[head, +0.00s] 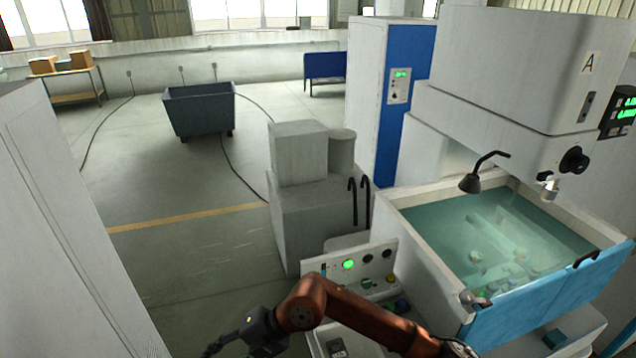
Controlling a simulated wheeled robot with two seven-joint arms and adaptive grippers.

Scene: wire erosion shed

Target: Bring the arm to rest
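My reddish-brown arm (345,309) enters from the lower right and bends at its elbow toward the lower left. I take it for my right arm. Its dark gripper (217,345) is at the bottom edge, low over the floor, left of the small control panel. The gripper is small and partly cut off, so the gap between its fingers cannot be made out. I see nothing held in it. My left gripper is not in view.
A panel (381,257) with a green light stands close behind my arm. A tank (432,257) of greenish liquid with a blue front (545,305) is at right. Grey cabinets (298,205) stand behind the panel. Open floor (190,265) lies between.

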